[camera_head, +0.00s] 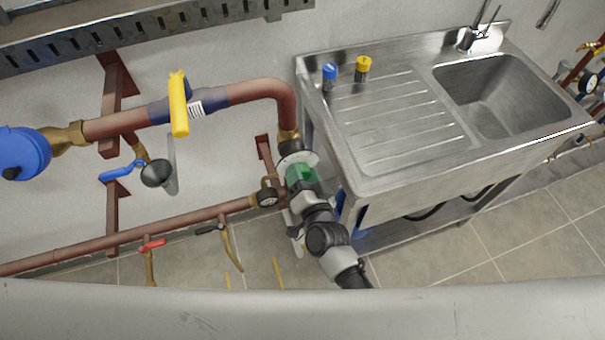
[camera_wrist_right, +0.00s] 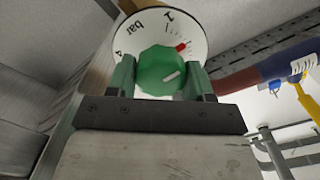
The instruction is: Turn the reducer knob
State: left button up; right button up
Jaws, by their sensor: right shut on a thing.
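The reducer knob is green, with a white pointer mark, and sits in front of a white dial marked "bar" (camera_wrist_right: 180,25) with a red mark. In the right wrist view the green knob (camera_wrist_right: 160,70) lies between the two fingers of my right gripper (camera_wrist_right: 161,80), which is shut on it. In the head view my right gripper (camera_head: 301,178) reaches up from below to the dial (camera_head: 297,158), and the green there is partly covered by the gripper. The knob's far side is hidden. My left gripper is not in view.
Tiled floor lies below.

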jog(key=shift+m, duration=0.4)
jog(key=o, duration=0.9)
jog(key=shift+s, duration=0.1)
jog(key=b+v, duration=0.1)
jog(key=v, duration=0.9)
jog(key=shift+s+d, duration=0.15)
jog(key=shift+s, duration=0.2)
